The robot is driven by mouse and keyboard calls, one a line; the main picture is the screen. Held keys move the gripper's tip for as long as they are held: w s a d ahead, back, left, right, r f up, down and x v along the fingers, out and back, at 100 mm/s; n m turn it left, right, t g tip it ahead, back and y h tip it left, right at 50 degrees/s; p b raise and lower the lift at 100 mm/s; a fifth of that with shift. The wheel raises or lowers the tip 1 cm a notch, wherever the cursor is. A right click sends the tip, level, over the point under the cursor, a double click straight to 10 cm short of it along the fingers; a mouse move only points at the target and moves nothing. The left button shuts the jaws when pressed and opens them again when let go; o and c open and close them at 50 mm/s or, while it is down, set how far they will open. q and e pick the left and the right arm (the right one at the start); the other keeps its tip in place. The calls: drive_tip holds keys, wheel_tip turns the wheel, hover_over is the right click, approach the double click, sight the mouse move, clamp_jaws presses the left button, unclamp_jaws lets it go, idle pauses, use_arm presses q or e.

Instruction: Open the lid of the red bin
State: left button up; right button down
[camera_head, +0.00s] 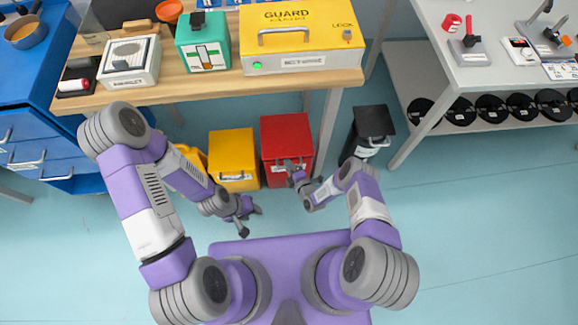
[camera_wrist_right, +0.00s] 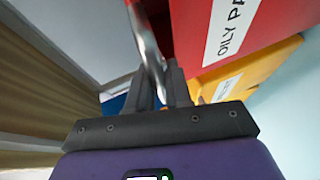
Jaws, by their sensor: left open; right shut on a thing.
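The red bin (camera_head: 286,135) stands on the floor under the front edge of the wooden bench; its lid looks shut. In the right wrist view the red bin (camera_wrist_right: 194,25) shows a white label reading "OILY PA…". My right gripper (camera_head: 293,165) is at the front of the red bin, shut on its metal handle (camera_wrist_right: 148,45), which runs between the fingers (camera_wrist_right: 168,88). My left gripper (camera_head: 243,223) is open and empty, over the floor in front of the yellow bin, apart from the red one.
A yellow bin (camera_head: 232,152) stands left of the red bin, and a black-lidded bin (camera_head: 373,121) stands to the right. The bench (camera_head: 190,86) overhangs behind, carrying a yellow guard box (camera_head: 300,35). A grey table (camera_head: 470,65) is at right. The floor at right is clear.

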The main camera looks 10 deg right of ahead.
drive_tip(key=w+r+m+g+p, duration=0.1)
drive_tip(key=w+r+g+p, duration=0.3)
drive_tip(key=r+p, duration=0.5)
drive_tip(key=shift+w+r+h, duration=0.4)
drive_tip(key=shift+w+r, duration=0.2)
drive_tip(key=shift+r, duration=1.85)
drive_tip(key=c, duration=1.1)
unclamp_jaws()
drive_tip(key=shift+p+v, duration=1.4)
drive_tip(key=shift+v, duration=2.35)
